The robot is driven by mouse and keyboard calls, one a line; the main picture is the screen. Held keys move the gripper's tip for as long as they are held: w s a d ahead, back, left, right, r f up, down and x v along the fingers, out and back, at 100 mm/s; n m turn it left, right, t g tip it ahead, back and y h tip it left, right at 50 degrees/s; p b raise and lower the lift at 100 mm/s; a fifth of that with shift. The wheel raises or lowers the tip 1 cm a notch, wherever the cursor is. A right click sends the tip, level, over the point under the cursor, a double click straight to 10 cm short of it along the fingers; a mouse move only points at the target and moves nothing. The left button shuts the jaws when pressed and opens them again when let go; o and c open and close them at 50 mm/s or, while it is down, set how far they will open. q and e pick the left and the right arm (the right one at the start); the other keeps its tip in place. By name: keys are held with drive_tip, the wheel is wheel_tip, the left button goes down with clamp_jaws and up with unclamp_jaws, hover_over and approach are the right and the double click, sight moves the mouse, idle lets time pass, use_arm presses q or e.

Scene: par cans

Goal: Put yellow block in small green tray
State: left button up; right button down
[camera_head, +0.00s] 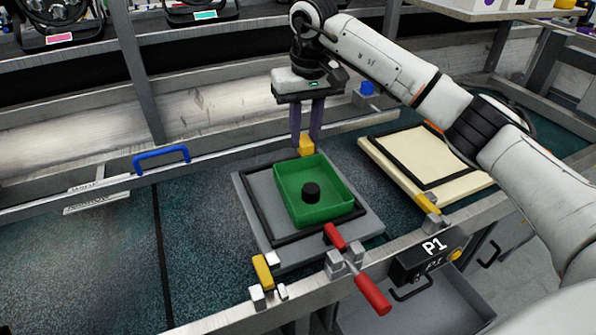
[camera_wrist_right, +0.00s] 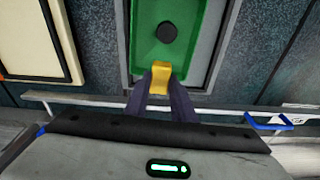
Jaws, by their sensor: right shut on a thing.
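The yellow block (camera_head: 306,145) is held between the fingertips of my right gripper (camera_head: 307,138), at the far edge of the small green tray. The block also shows in the right wrist view (camera_wrist_right: 160,77), between the two dark fingers (camera_wrist_right: 160,88). The small green tray (camera_head: 339,209) lies on a grey board with a black frame. A black round piece (camera_head: 311,191) is inside the tray. From these views I cannot tell whether the block touches the tray. My left gripper is not in view.
A cream board with a black frame (camera_head: 385,152) lies to the right. A red-handled clamp (camera_head: 372,293) and a yellow piece (camera_head: 262,270) are at the front rail. A blue handle (camera_head: 161,158) is on the back rail. The left of the dark surface is clear.

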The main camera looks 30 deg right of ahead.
sight(307, 143)
drive_tip(key=f, duration=0.4)
drive_tip(key=shift+s+f, duration=0.3)
drive_tip(key=shift+s, duration=0.05)
drive_tip(key=shift+w+f, duration=0.1)
drive_tip(key=shift+f, duration=2.1)
drive_tip(key=shift+f, duration=0.15)
drive_tip(key=c, duration=1.5)
unclamp_jaws()
drive_tip(key=r, duration=0.4)
drive_tip(key=s+r, duration=0.1)
drive_tip(key=r, duration=0.7)
drive_tip(key=shift+s+a+r, duration=0.1)
drive_tip(key=shift+s+r, duration=0.05)
drive_tip(key=shift+s, duration=0.1)
